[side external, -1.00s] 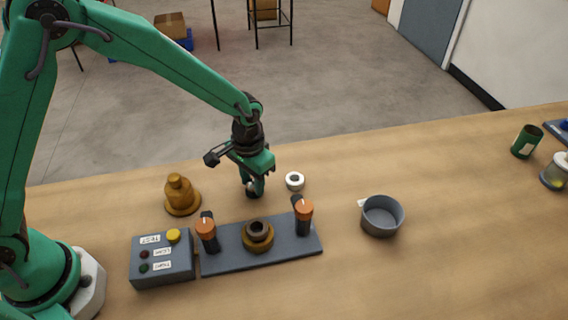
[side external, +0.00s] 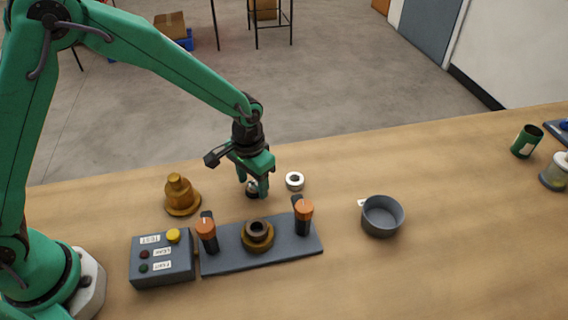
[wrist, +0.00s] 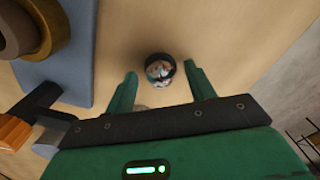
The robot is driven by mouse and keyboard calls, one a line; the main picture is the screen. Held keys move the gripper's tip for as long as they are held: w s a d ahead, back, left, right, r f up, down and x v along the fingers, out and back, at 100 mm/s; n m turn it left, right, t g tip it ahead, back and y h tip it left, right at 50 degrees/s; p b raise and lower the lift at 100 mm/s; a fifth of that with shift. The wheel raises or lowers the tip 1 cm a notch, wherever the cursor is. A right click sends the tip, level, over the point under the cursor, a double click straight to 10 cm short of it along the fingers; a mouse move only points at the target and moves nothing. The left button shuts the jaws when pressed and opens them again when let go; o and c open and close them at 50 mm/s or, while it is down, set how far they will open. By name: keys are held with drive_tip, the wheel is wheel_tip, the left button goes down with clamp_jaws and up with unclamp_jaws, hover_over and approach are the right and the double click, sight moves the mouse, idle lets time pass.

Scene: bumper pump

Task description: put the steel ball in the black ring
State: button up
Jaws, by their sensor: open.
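The steel ball (wrist: 157,71) shows shiny inside the dark outline of the black ring (wrist: 158,56) in the wrist view. The ring rests on the table, and the ball appears seated in it. In the side view the ball (side external: 252,185) and the black ring (side external: 253,194) are small and partly covered by a finger. My gripper (wrist: 161,76) is open, with one finger on each side of the ball and a gap to both. In the side view my gripper (side external: 252,184) is low over the table, behind the grey plate.
A grey plate (side external: 230,261) with a brass-coloured ring part (side external: 257,236) and two orange-topped clamps stands in front. A white ring (side external: 295,181) lies close to the right. A brass bell-shaped part (side external: 182,195), a button box (side external: 162,262) and a grey bowl (side external: 382,216) stand around.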

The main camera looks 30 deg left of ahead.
sight(252, 182)
wheel_tip(252, 182, up, 12)
drive_tip(key=shift+r, duration=0.15)
idle(0.5)
idle(0.5)
drive_tip(key=s+a+r+n+t, duration=0.1)
drive_tip(key=s+a+r+t, duration=0.2)
drive_tip(key=s+a+r, duration=0.6)
drive_tip(key=s+a+r+n+t, duration=0.1)
drive_tip(key=s+a+r+t, duration=0.1)
drive_tip(key=s+a, duration=0.5)
drive_tip(key=s, duration=0.3)
drive_tip(key=shift+s+a+r+t, duration=0.15)
drive_tip(key=shift+s+a+t, duration=0.1)
drive_tip(key=shift+a+t, duration=0.05)
